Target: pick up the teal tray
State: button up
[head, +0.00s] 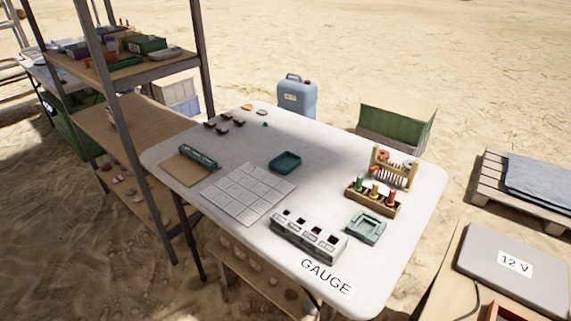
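A small teal tray (285,162) with a raised rim lies flat near the middle of the white table (330,140). It looks empty, and bare table surrounds it. A second, paler green square piece (365,227) with a recessed middle lies nearer the right edge of the table. My gripper does not show in the head view.
A white gridded sheet (248,193) lies left of the tray. A grey gauge block (309,236) and a wooden holder with coloured pegs (373,198) stand to its front and right. Small dark pieces (223,128) lie behind left. A shelf rack (120,65) rises at the left.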

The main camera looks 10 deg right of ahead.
aim_at(284, 163)
jog(key=i+j, duration=0.15)
jog(key=j, duration=0.2)
jog(key=i+j, duration=0.15)
jog(key=j, duration=0.25)
jog(key=i+j+z, duration=0.15)
jog(key=j+z, duration=0.15)
jog(key=i+j+z, duration=0.1)
jog(key=j+z, duration=0.2)
jog(key=j, duration=0.25)
jog(key=i+l+z, duration=0.2)
jog(key=i+z, duration=0.55)
jog(key=i, duration=0.2)
